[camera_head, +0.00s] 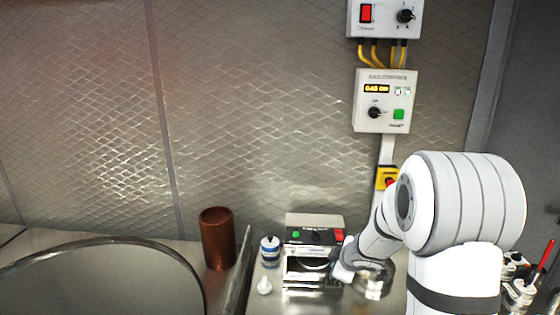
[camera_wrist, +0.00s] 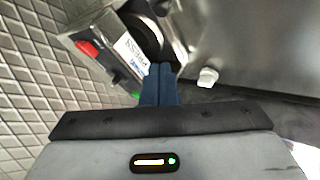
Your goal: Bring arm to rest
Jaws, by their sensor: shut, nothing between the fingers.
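My gripper (camera_wrist: 160,72) shows in the wrist view with its two blue fingers together and nothing between them. My white arm reaches down over the steel counter at the right of the head view, and its end is low beside a small press machine (camera_head: 315,222). The fingers cannot be made out in the head view. The press also shows in the wrist view (camera_wrist: 112,50), with a red switch, a label and a dark round part, just beyond and to the left of the fingertips.
A blue-and-white container (camera_head: 270,251) and a small white piece (camera_head: 264,286) stand left of the press. A copper cup (camera_head: 217,240) stands beside a large round rim (camera_head: 190,268). A gas control box (camera_head: 383,100) and a yellow stop box (camera_head: 387,177) are on the wall.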

